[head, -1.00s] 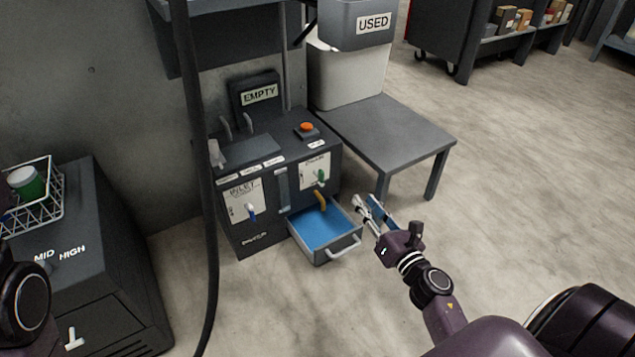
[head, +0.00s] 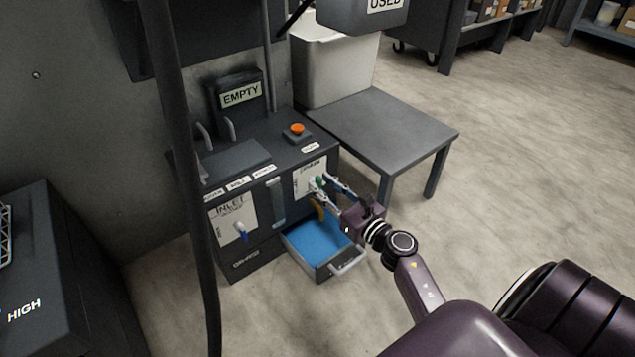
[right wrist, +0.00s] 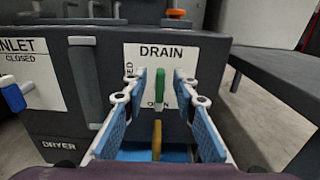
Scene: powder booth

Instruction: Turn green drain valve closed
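The green drain valve handle (right wrist: 160,84) stands upright on the white DRAIN plate (right wrist: 135,62) in the right wrist view. On that plate, OPEN is printed below the handle and a partly hidden word ending in "ED" is at its left. My right gripper (right wrist: 158,88) is open, with a blue-padded finger on each side of the handle and a gap to both. In the head view the right gripper (head: 326,188) is at the drain plate, partly covering the green handle (head: 319,181). My left gripper is not in view.
The INLET plate with its blue handle (head: 241,231) is to the left. A yellow spout (right wrist: 157,140) is below the drain valve, above an open drawer with a blue inside (head: 318,247). A grey table (head: 385,128) stands to the right. A dark hose (head: 178,170) hangs in front.

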